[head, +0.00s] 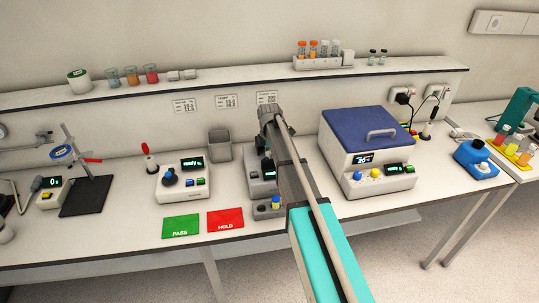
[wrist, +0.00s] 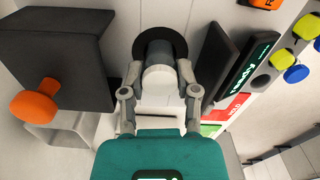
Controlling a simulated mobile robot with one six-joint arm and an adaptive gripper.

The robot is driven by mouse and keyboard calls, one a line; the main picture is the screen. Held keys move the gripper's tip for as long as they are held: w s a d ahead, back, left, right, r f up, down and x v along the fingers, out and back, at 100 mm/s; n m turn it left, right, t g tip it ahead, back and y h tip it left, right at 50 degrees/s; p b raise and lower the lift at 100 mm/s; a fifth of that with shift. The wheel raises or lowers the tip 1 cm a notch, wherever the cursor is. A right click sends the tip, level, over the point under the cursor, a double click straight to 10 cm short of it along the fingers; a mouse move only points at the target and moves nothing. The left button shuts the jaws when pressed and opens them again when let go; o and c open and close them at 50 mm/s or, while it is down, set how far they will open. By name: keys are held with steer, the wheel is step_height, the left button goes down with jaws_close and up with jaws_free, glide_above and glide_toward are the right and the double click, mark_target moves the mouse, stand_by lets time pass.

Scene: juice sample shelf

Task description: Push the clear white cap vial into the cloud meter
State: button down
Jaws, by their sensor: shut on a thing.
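In the wrist view my gripper (wrist: 159,72) is shut on the vial with the white cap (wrist: 160,80). The vial is seen nearly end-on, in line with a round black opening (wrist: 154,47) of the cloud meter. Its lower part is hidden, so I cannot tell how deep it sits. The cloud meter (head: 255,160) stands at mid-bench in the head view, partly covered by my arm. Its lit display reads "ready" in the wrist view (wrist: 248,70).
A dark plate with an orange knob (wrist: 35,104) stands close on the left in the wrist view. A blue-lidded box (head: 365,130) is right of my arm. A knobbed meter (head: 183,182), green PASS card (head: 181,226) and red HOLD card (head: 225,219) lie left.

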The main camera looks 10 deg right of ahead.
steer(key=shift+f+b, duration=0.4)
steer(key=shift+f, duration=0.05)
steer(key=shift+c, duration=1.3)
jaws_free()
steer(key=shift+r, duration=0.15)
